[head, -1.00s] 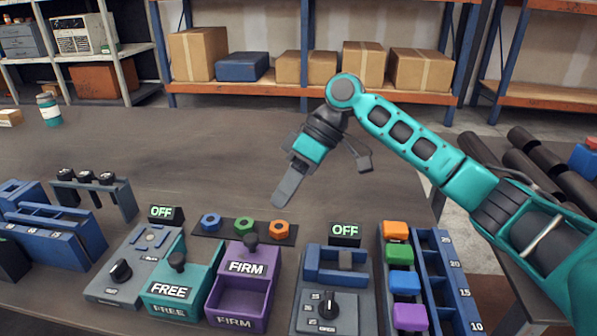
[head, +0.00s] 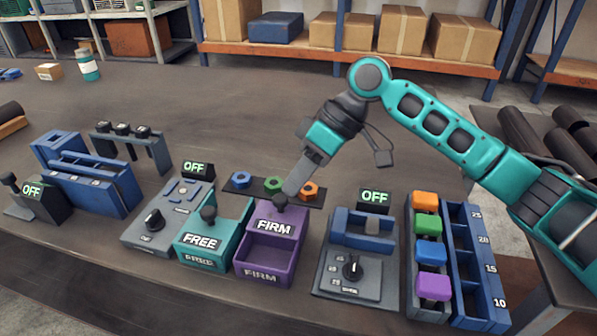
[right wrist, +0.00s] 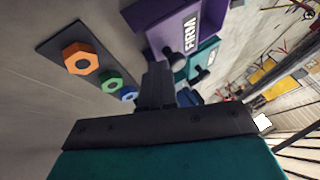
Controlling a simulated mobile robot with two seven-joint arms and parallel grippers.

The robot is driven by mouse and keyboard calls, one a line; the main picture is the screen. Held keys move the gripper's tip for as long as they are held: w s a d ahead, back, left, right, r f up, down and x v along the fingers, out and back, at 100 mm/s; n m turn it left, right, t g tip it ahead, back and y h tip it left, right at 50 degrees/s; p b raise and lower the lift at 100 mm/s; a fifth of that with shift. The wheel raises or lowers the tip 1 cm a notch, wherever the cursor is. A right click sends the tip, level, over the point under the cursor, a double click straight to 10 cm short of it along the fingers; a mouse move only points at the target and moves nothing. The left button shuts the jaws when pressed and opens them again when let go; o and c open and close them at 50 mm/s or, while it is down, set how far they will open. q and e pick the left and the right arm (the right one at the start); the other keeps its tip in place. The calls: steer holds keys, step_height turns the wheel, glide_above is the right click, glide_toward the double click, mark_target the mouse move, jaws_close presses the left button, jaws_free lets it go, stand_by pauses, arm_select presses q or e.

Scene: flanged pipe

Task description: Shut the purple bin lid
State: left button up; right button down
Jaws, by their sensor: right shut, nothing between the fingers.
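The purple bin (head: 264,271) marked FIRM stands near the front of the table. Its open inside shows at the front. Its lid (head: 275,226), with the FIRM label, appears raised and tilted at the back, with a dark knob (head: 279,200) at its top edge. My right gripper (head: 287,193) is shut and empty, with its tips right by the knob. In the right wrist view the shut fingers (right wrist: 157,85) are close beside the knob (right wrist: 173,62) and the purple lid (right wrist: 185,28). I cannot tell whether they touch. My left gripper is not in view.
A teal bin (head: 199,264) marked FREE stands just left of the purple bin. A strip with blue, green and orange nuts (head: 273,184) lies behind. A grey dial unit (head: 350,283) is to the right. The table behind is mostly clear.

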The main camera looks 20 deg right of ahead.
mark_target(289, 224)
steer(key=s+a+p, duration=0.2)
steer(key=s+p, duration=0.2)
steer(key=shift+s+a+r, duration=0.15)
steer(key=shift+a+r, duration=0.1)
steer(key=shift+a, duration=0.15)
steer(key=shift+s+a+f+p, duration=0.1)
steer(key=shift+s+a+p, duration=0.05)
steer(key=shift+s+p, duration=0.15)
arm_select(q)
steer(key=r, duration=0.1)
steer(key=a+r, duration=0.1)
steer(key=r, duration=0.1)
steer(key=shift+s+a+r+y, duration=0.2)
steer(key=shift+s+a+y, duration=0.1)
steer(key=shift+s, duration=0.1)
arm_select(e)
steer(key=shift+s+a+f, duration=0.1)
steer(key=shift+f, duration=0.1)
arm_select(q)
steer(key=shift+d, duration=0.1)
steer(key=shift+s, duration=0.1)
